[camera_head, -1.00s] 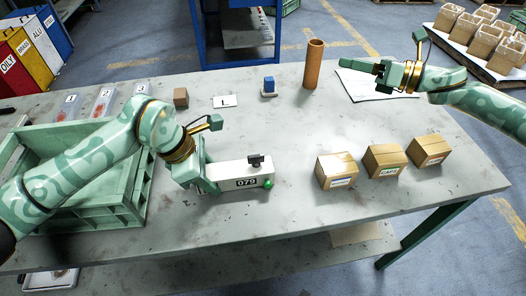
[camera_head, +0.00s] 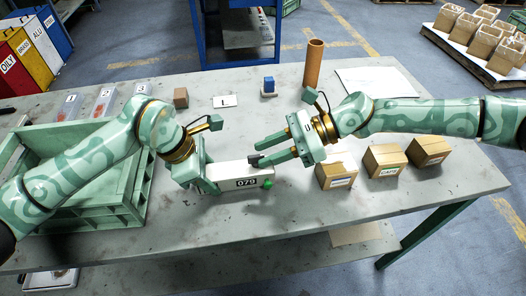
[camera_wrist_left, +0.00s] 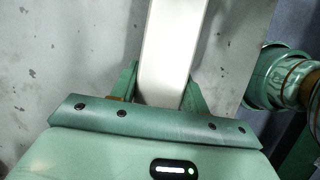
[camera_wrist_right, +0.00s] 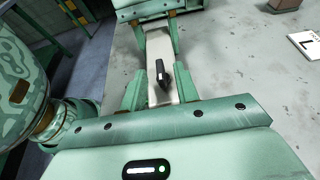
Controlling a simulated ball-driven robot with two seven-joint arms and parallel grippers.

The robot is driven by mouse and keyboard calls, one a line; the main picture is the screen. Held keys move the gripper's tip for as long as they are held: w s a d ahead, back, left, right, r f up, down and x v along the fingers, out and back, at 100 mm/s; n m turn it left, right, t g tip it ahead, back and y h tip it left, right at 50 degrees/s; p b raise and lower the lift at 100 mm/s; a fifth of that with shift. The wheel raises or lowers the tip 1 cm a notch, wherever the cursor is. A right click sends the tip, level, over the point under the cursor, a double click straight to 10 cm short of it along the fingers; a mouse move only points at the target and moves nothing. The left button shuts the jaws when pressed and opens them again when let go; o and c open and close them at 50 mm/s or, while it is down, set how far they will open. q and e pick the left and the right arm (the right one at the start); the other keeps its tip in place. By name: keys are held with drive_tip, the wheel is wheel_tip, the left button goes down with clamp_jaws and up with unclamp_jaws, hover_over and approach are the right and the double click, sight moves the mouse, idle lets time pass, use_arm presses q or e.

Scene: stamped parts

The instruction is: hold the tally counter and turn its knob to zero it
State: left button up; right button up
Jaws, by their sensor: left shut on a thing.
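The tally counter (camera_head: 228,173) is a long white box on the table, with a dark "079" display on its front. A black knob-like piece (camera_wrist_right: 161,74) stands on its top, and a green round part (camera_head: 267,184) sits at its right end. My left gripper (camera_head: 205,178) is shut on the counter's left end; the left wrist view shows the white body (camera_wrist_left: 170,55) between its fingers. My right gripper (camera_head: 268,153) is open above the counter's right end. In the right wrist view the black piece shows between and just beyond its fingers, with no clear contact.
Several cardboard boxes (camera_head: 334,176) stand right of the counter, close to my right gripper. A green crate (camera_head: 120,208) is at the left. The table front is clear.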

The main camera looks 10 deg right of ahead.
drive_tip(key=shift+x, duration=0.8)
clamp_jaws()
